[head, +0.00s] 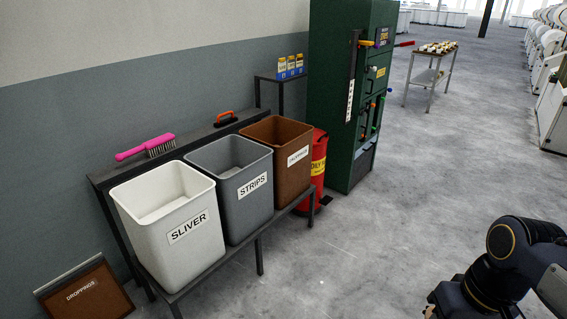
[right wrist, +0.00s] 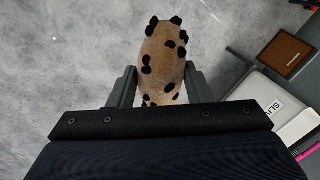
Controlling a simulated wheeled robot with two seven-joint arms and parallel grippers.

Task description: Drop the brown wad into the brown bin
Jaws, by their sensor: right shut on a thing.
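The brown wad (right wrist: 163,62) is tan with black spots and shows in the right wrist view. My right gripper (right wrist: 160,82) is shut on it, with a finger on each side, above the grey floor. My left gripper is in neither view.
The white SLIVER bin (head: 183,250) and grey STRIPS bin (head: 246,212) stand left of the brown bin. A red can (head: 318,165) and green cabinet (head: 362,150) stand to its right. A pink brush (head: 146,147) lies behind. The floor between is clear.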

